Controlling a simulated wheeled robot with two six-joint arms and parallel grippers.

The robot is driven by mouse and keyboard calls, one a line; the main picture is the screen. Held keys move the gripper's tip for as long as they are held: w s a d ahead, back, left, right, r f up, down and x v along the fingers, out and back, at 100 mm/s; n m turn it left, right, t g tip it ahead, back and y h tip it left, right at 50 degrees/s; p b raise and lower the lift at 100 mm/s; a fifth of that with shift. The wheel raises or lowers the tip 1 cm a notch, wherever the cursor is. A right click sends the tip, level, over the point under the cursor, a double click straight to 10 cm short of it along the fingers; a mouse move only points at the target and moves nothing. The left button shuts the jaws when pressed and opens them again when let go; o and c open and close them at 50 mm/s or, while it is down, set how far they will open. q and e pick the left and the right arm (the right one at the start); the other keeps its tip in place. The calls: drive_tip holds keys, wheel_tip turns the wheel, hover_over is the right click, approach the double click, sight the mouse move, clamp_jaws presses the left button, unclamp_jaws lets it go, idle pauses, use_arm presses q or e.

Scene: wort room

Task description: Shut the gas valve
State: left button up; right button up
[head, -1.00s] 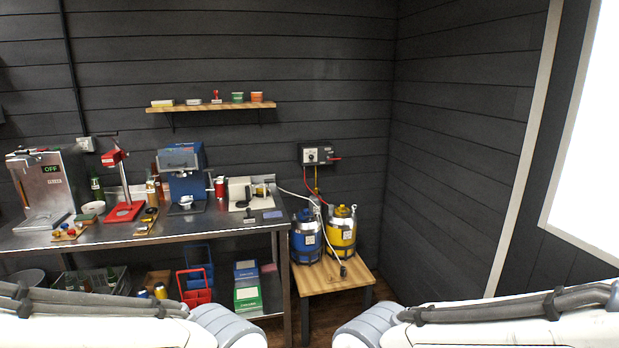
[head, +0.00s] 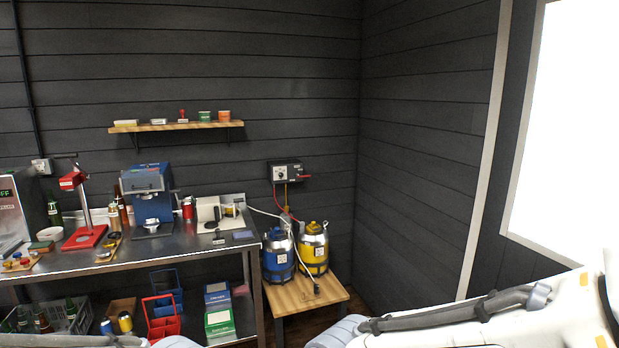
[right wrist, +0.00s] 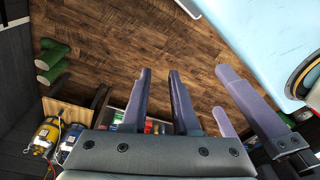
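A small dark wall box (head: 284,173) with a white dial plate hangs above two gas-cylinder-like canisters, one blue (head: 277,258) and one yellow (head: 313,250). A red lever (head: 304,176) sticks out level to the right of the box and looks like the gas valve handle. A yellow pipe (head: 286,196) runs down below it. My right gripper (right wrist: 160,73) is open and empty in the right wrist view, far from the box. Another gripper, seemingly my left (right wrist: 219,88), is open beside it. Neither gripper's fingers show in the head view.
The canisters stand on a low wooden table (head: 293,298) right of a steel workbench (head: 170,246) with machines and bottles. A shelf (head: 178,127) hangs above. Green boots (right wrist: 52,60) stand on the wooden floor (right wrist: 120,30). The right wall is bare below the window.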

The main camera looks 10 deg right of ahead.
drive_tip(key=w+t, duration=0.1)
drive_tip(key=w, duration=0.2)
drive_tip(key=w+d+f+m+t, duration=0.1)
drive_tip(key=w, duration=0.3)
drive_tip(key=w+d+m+t+b, duration=0.1)
drive_tip(key=w, duration=0.2)
drive_tip(key=shift+w+f, duration=0.25)
drive_tip(key=shift+f, duration=0.05)
clamp_jaws()
drive_tip(key=w+d+r+m+t+b, duration=0.1)
drive_tip(key=w+d+r+m+t, duration=0.1)
drive_tip(key=w+d+t, duration=0.3)
drive_tip(key=w+d+r+m+t+b, duration=0.1)
drive_tip(key=w+d+t, duration=0.5)
drive_tip(key=w+d, duration=0.8)
drive_tip(key=shift+w+r+m+h, duration=0.4)
drive_tip(key=shift+w+r+m, duration=0.4)
drive_tip(key=shift+w, duration=0.3)
